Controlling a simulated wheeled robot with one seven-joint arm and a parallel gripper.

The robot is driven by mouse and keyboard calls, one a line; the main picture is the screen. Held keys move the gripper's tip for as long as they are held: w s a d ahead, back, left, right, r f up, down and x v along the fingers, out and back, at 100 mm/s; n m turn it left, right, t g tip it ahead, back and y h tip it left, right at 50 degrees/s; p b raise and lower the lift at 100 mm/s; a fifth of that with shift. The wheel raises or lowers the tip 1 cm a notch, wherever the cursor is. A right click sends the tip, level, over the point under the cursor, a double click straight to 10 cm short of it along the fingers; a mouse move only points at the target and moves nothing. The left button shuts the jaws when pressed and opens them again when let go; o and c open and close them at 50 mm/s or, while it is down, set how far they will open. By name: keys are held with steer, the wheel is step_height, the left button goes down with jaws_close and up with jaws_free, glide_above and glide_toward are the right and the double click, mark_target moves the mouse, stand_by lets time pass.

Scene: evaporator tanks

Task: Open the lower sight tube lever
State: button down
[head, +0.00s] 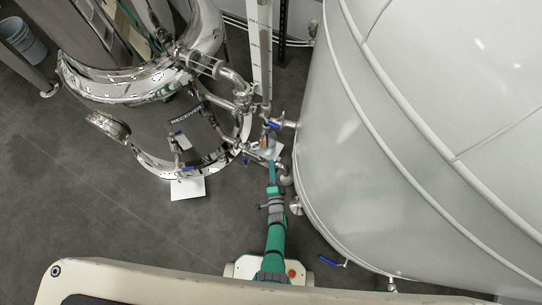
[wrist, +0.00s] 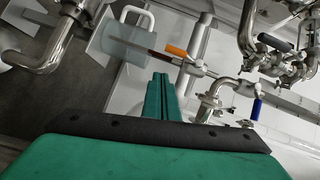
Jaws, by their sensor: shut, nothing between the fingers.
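In the head view the sight tube (head: 265,50) stands upright between the receiver and the white tank. A blue lever (head: 272,125) sits on the valve at its lower end. My gripper (head: 271,163) is just below that valve in the picture. In the wrist view my gripper's green fingers (wrist: 158,82) are together with nothing between them. An orange lever (wrist: 177,50) lies just beyond the fingertips, apart from them as far as I can see. A blue lever (wrist: 257,105) hangs on pipework to the right. I cannot tell which wrist-view lever is the lower sight tube one.
The shiny receiver (head: 160,125) stands on the left and the large white tank (head: 400,130) on the right. Steel pipes (wrist: 45,50) and valves crowd around my gripper. A white plate (head: 187,188) is below the receiver. The dark floor (head: 90,220) is clear at lower left.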

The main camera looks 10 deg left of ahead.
steer(key=shift+d+f+v, duration=0.1)
steer(key=shift+f+v, duration=0.05)
steer(key=shift+v, duration=1)
steer(key=shift+d+f+v, duration=0.1)
steer(key=shift+f+v, duration=0.05)
steer(key=shift+v, duration=1)
steer(key=shift+s, duration=0.1)
steer(key=s+d+r+n+h, duration=0.25)
steer(key=s+r+n, duration=0.45)
steer(key=s+r, duration=0.75)
steer(key=s+r+n, duration=0.3)
steer(key=s+r, duration=0.1)
steer(key=r, duration=0.9)
steer(key=s+r+n, duration=0.3)
steer(key=s+r, duration=0.2)
steer(key=r, duration=0.9)
steer(key=shift+s+n+g+h, duration=0.2)
steer(key=shift+n+g+h, duration=0.1)
steer(key=shift+g+h, duration=0.1)
